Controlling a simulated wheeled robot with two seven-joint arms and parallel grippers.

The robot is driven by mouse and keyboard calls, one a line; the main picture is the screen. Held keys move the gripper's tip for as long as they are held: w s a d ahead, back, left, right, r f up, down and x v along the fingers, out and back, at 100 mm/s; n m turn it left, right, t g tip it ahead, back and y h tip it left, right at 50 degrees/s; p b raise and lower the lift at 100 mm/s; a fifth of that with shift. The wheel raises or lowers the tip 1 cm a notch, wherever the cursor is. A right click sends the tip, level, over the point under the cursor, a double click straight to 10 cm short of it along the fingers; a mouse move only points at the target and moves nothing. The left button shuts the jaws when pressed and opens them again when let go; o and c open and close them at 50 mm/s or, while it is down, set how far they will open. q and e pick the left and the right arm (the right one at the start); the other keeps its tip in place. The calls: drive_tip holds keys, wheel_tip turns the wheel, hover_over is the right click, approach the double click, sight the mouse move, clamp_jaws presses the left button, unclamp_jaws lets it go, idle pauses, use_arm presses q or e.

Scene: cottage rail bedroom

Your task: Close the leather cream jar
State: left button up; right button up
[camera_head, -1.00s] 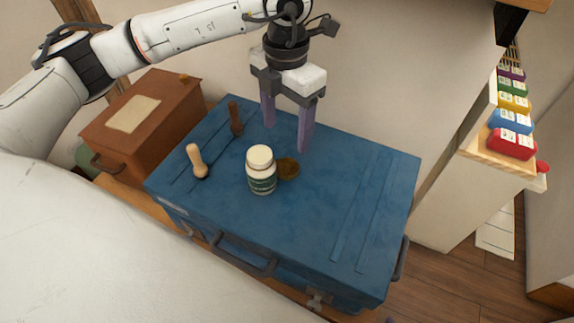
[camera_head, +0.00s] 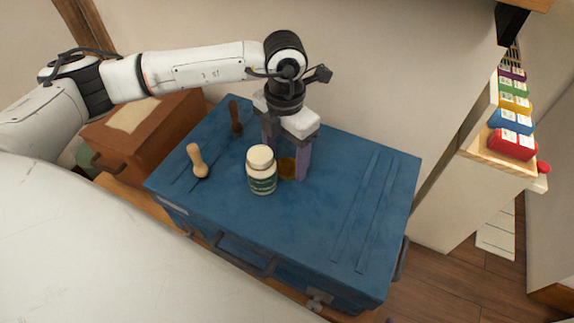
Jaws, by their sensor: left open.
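A white jar with a green label (camera_head: 262,178) stands upright on the blue trunk (camera_head: 330,215). Its top is pale and round; I cannot tell from here whether that is a lid or the jar's contents. A small round brown piece (camera_head: 288,169) lies on the trunk just right of the jar; I cannot tell whether it is the jar's lid. My left gripper (camera_head: 286,162) is open and low over the trunk, behind and right of the jar. Its purple fingers stand on either side of the brown piece and partly hide it. My right gripper is out of view.
A light wooden-handled tool (camera_head: 198,162) and a dark one (camera_head: 235,117) stand left of the jar. A brown case (camera_head: 165,125) is at the left. The trunk's right half is clear. Coloured boxes (camera_head: 512,143) sit on a shelf at the right.

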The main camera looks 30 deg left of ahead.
sight(285, 167)
use_arm(q)
drive_tip(key=shift+f, duration=0.95)
drive_tip(key=c, duration=1.1)
drive_tip(key=shift+r, duration=0.15)
wheel_tip(285, 167, up, 18)
drive_tip(key=shift+p, duration=0.35)
